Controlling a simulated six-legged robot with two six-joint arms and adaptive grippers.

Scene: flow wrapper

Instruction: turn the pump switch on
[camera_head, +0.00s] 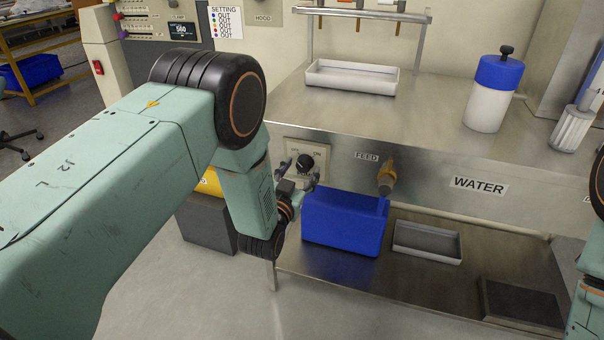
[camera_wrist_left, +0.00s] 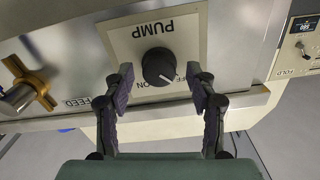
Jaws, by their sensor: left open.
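The pump switch is a round black knob (camera_head: 305,162) on a beige plate (camera_head: 322,153) on the steel front of the bench. In the left wrist view, which is upside down, the knob (camera_wrist_left: 157,66) sits under the word PUMP. Its white mark points to the lower right there, toward the OFF side. My left gripper (camera_head: 300,173) is open in front of the plate. In the left wrist view its two fingers (camera_wrist_left: 160,75) stand on either side of the knob, with gaps visible; I cannot tell the remaining depth. My right gripper is out of view.
A blue bin (camera_head: 345,224) stands just below and right of the knob. A brass FEED valve (camera_head: 386,177) sticks out to its right. A grey tray (camera_head: 427,242) lies on the lower shelf. A white tray (camera_head: 352,77) and a blue-topped bottle (camera_head: 495,92) stand on the bench.

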